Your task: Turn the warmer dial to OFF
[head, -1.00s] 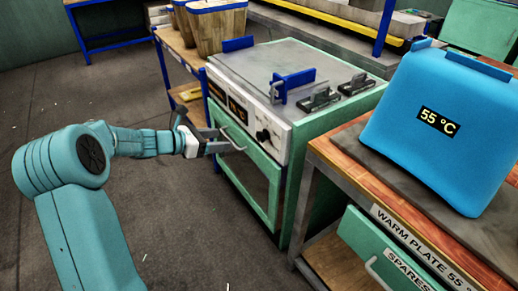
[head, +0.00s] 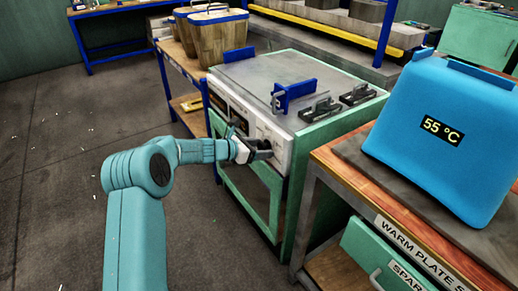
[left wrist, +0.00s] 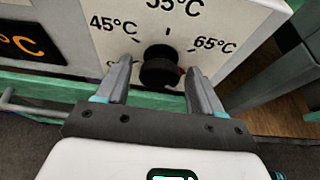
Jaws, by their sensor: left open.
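The warmer dial (left wrist: 159,66) is a round black knob on the warmer's white front panel (left wrist: 95,15). Marks for 45, 55 and 65 °C stand around it in the left wrist view; a label at its lower left is mostly hidden behind a finger. A small red spot shows at the knob's right edge; I cannot tell where the dial points. My left gripper (left wrist: 160,72) is open, with one finger on each side of the knob; contact is unclear. In the head view the left gripper (head: 266,149) is at the front of the warmer (head: 255,75) and hides the dial. My right gripper is not in view.
A green door with a handle is below the panel. An orange display (left wrist: 25,45) is left of the dial. A wooden-topped bench (head: 330,158) with a blue 55 °C case (head: 440,165) stands close on the right. Floor is open at left.

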